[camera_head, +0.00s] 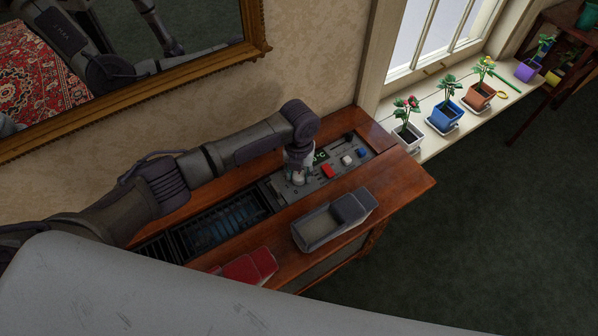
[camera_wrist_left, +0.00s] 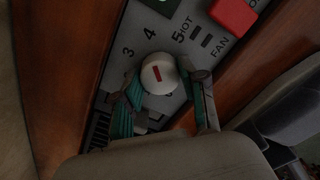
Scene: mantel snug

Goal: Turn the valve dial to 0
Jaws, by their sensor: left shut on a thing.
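The valve dial (camera_wrist_left: 153,84) is a round white knob with a short red mark, set in a grey panel. The numbers 3, 4 and 5 are printed around its upper left; the rest of the scale is mostly covered by my fingers. I cannot tell which number the mark points at. My left gripper (camera_wrist_left: 164,80) has its green-padded fingers on both sides of the dial, shut on it. In the head view the left gripper (camera_head: 297,174) reaches down onto the control panel (camera_head: 314,184) and hides the dial. My right gripper is not in view.
A red switch (camera_head: 328,171) sits beside the dial, with white and blue controls farther right. A black grate (camera_head: 220,222) lies left of the panel. A grey open-topped box (camera_head: 318,229) and a red object (camera_head: 250,268) are on the wooden table (camera_head: 408,185). Potted plants line the windowsill.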

